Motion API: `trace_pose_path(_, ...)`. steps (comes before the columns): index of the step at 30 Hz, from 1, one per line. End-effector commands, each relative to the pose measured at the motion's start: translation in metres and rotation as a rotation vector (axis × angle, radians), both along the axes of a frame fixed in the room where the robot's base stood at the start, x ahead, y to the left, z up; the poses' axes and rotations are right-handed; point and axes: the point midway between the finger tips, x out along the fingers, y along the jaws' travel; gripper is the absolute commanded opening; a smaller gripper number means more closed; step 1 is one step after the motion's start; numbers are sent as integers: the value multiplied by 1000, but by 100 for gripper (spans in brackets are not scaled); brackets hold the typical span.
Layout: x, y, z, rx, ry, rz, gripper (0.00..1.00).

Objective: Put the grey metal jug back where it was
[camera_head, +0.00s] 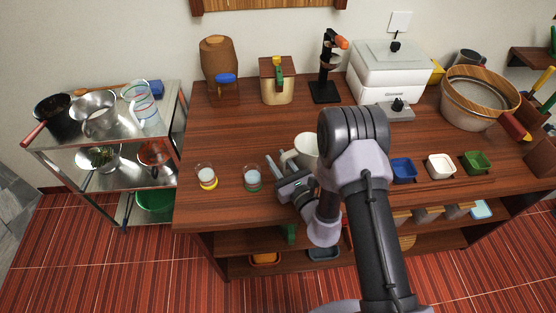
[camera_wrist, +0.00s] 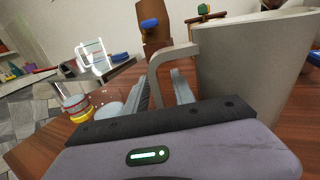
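The pale grey jug (camera_head: 306,147) stands on the wooden counter, partly hidden behind my arm in the head view. Its handle (camera_head: 288,157) points left. In the wrist view the jug (camera_wrist: 250,65) fills the upper right, and its angular handle (camera_wrist: 158,75) comes down between my fingers. My gripper (camera_head: 278,163) is low at the jug's left side. In the wrist view my gripper (camera_wrist: 163,92) has its fingers apart, with a gap beside the handle. The jug's base is hidden.
A green-banded glass (camera_head: 253,180) stands close left of my gripper, and a yellow-banded glass (camera_head: 206,178) farther left. Small blue (camera_head: 403,171), white (camera_head: 440,167) and green (camera_head: 476,163) bowls are to the right. The counter's left middle is clear.

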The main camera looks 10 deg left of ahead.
Motion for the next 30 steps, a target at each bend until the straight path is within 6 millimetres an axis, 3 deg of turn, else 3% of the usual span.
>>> trace_pose_path(5, -8, -7, 3, 0, 2, -1, 31)
trace_pose_path(18, -84, -69, 2, 0, 4, -3, 31)
trace_pose_path(25, -94, -75, 4, 2, -1, 1, 31)
trace_pose_path(28, -93, -61, 32, 30, -46, 77, 31)
trace_pose_path(29, -94, -52, 51, 45, -75, 130, 31)
trace_pose_path(30, -100, -36, 83, 66, -125, 232, 31)
